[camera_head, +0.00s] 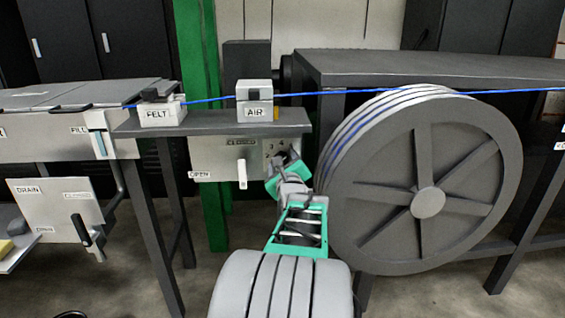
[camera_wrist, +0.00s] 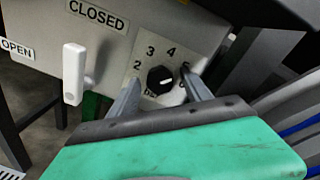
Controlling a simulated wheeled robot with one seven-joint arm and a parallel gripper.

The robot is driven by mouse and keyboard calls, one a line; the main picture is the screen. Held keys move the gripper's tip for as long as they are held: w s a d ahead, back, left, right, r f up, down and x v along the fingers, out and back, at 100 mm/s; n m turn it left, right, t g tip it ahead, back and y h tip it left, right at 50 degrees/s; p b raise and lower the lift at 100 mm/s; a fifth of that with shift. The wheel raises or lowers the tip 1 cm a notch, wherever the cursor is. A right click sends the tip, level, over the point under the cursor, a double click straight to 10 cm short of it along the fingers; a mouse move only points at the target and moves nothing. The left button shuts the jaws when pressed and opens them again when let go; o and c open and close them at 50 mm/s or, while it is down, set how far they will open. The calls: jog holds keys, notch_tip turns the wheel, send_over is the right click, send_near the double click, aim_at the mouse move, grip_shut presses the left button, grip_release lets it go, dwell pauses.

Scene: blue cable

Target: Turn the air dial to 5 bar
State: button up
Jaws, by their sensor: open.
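The air dial (camera_wrist: 159,80) is a round black knob on a pale plate with the numbers 2, 3, 4, 5 and 6 around it and "bar" below. A small white mark shows on the knob; exactly which number it points to is hard to tell. My gripper (camera_wrist: 162,76) is open, with one finger left and one right of the knob; contact cannot be told. The right finger partly covers the 5 and 6 side. In the head view, my gripper (camera_head: 283,166) is at the dial plate (camera_head: 270,148) below the AIR box (camera_head: 254,102) and hides most of the knob.
A white lever handle (camera_wrist: 74,74) stands left of the dial, between OPEN and CLOSED labels. A large grey cable wheel (camera_head: 428,202) is close to the right of my gripper. A blue cable (camera_head: 340,92) runs above, over the shelf (camera_head: 213,124).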

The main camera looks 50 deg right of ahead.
jog(key=p+v, duration=0.1)
jog(key=v, duration=0.6)
jog(key=shift+s+a, duration=0.25)
jog(key=shift+s, duration=0.1)
jog(key=shift+w+p, duration=0.1)
jog(key=shift+p, duration=0.2)
